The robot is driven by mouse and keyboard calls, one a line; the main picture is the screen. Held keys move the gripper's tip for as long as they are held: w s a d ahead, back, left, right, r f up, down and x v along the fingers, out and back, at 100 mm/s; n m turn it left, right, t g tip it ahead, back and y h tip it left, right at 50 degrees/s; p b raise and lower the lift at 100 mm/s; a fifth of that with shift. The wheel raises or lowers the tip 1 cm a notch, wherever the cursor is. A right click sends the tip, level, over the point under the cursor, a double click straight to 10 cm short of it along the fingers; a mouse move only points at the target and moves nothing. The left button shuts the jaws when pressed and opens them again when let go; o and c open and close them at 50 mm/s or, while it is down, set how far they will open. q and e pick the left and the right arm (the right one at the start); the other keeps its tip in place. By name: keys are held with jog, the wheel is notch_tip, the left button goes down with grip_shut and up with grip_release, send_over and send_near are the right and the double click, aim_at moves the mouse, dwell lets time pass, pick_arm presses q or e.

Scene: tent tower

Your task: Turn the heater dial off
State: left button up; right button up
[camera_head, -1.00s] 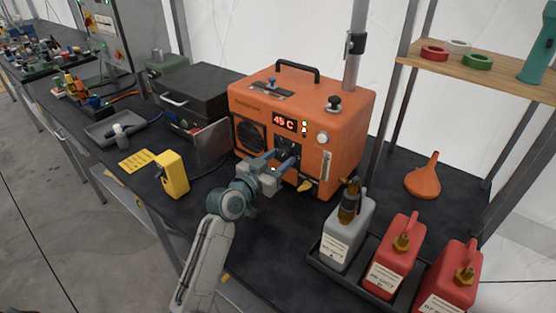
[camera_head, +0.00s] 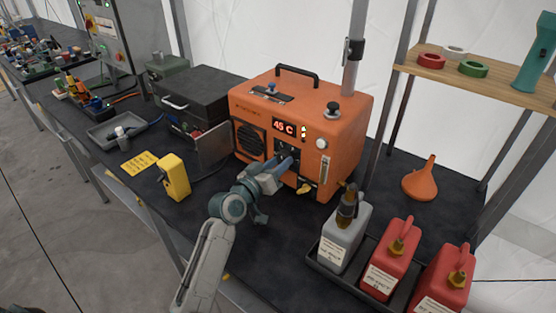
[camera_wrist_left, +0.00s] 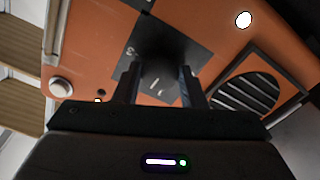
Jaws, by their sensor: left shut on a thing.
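The heater is an orange box (camera_head: 345,150) with a black top handle, and it stands on the dark bench. Its red display (camera_head: 284,127) reads 45 C. My left gripper (camera_head: 285,161) is at the heater's front, below the display, and covers the dial there in the head view. In the left wrist view the left gripper (camera_wrist_left: 159,84) has its two fingers on either side of a dark dial (camera_wrist_left: 160,72) on a black panel. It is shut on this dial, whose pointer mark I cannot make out. My right gripper is not in view.
A yellow block-like object (camera_head: 174,177) stands left of my left arm. A grey jug (camera_head: 345,237) and red jugs (camera_head: 391,258) stand in a black tray at the right. An orange funnel (camera_head: 421,180) is behind them. A black case (camera_head: 195,97) is left of the heater.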

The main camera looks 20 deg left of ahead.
pick_arm(q)
jog(key=shift+r+n+p, duration=0.15)
jog(key=shift+n+p, duration=0.3)
jog(key=shift+n, duration=0.55)
jog(key=n+p, duration=0.1)
jog(key=n, duration=0.1)
jog(key=shift+n+p, duration=0.3)
jog(key=n+p, duration=0.2)
jog(key=n, duration=0.1)
jog(key=shift+n, duration=0.4)
jog(key=n+p, duration=0.1)
jog(key=n, duration=0.1)
jog(key=shift+d+n+p, duration=0.1)
jog(key=shift+n+p, duration=0.2)
jog(key=n+p, duration=0.2)
jog(key=n, duration=0.1)
jog(key=shift+n, duration=0.3)
jog(key=n+p, duration=0.1)
jog(key=n, duration=0.1)
jog(key=shift+n, duration=0.4)
jog(key=shift+n+p, duration=0.4)
jog(key=shift+n, duration=0.3)
